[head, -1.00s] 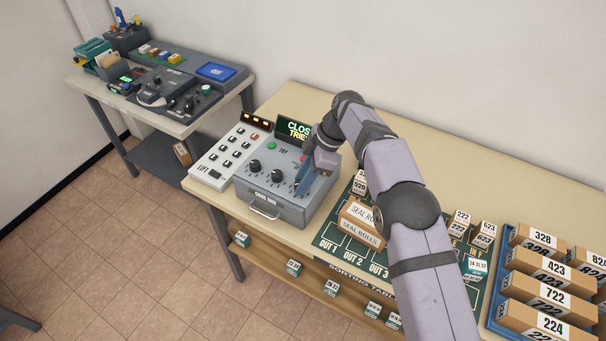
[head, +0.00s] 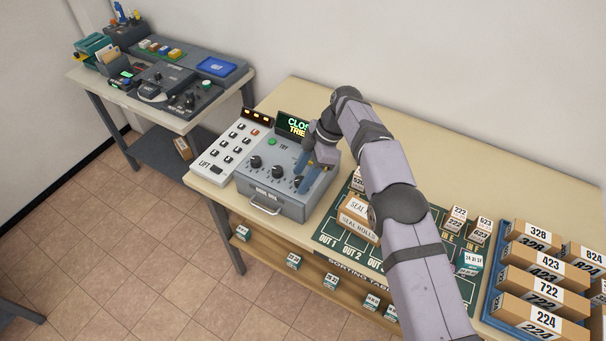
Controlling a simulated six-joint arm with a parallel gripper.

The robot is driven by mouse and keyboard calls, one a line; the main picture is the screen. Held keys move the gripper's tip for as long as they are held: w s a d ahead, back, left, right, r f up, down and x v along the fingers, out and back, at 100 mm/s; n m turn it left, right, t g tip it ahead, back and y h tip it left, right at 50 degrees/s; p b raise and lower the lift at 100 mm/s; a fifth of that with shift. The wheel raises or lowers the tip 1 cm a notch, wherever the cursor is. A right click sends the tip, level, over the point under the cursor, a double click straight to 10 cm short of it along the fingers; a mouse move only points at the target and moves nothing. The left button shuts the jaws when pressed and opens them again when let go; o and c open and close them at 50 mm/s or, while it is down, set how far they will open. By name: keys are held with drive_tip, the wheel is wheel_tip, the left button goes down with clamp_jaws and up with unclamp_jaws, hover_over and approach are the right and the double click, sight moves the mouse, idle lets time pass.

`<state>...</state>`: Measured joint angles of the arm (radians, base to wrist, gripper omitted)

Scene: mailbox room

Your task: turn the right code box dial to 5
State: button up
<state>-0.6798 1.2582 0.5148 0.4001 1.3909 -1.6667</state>
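The grey code box (head: 262,203) stands on the table with a handle on its front and a lit display (head: 294,124) at its back, partly hidden by my arm. Its left dial (head: 256,161) and middle dial (head: 277,171) are black knobs on the top face.
A white keypad panel (head: 229,152) marked LIFT stands left of the box. A seal rolls box (head: 357,222) and small numbered blocks are on the green mat (head: 331,236) to the right. Numbered cartons (head: 539,285) fill a blue tray farther right. A second table (head: 172,121) stands back left.

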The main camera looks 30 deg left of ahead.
idle(0.3)
drive_tip(key=v, duration=0.6)
drive_tip(key=shift+a, duration=0.1)
drive_tip(key=shift+w+d+r+p, duration=0.15)
drive_tip(key=shift+d+r+p, duration=0.15)
drive_tip(key=shift+r+p, duration=0.4)
drive_tip(key=shift+a+f, duration=0.1)
drive_tip(key=shift+f, duration=0.05)
